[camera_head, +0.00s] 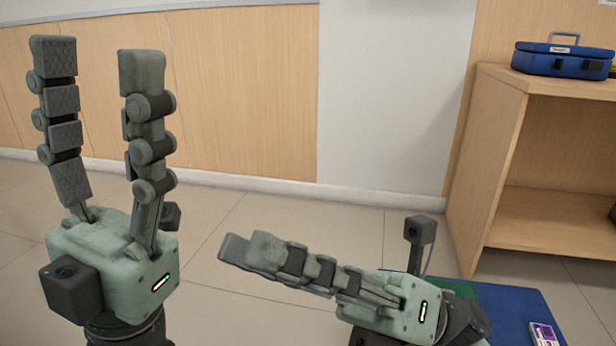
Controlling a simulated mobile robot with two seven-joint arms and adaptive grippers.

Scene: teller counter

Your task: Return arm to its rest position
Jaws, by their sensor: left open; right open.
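My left gripper (98,62) stands upright at the left of the head view, its two fingers spread wide apart and pointing up. It is open, with nothing between the fingers. My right gripper (238,250) lies nearly level at the lower middle, its fingers pointing left. One finger largely hides the other, and I see nothing held at the tips. It is above or in front of a blue surface at the bottom right; its height over that surface is unclear.
A wooden shelf unit (500,120) stands at the right, with a blue case (562,60) on top. A blue surface (510,305) at the lower right bears a small purple-and-white packet (544,334) and a green patch (455,293). Tiled floor (300,215) lies open before the wall.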

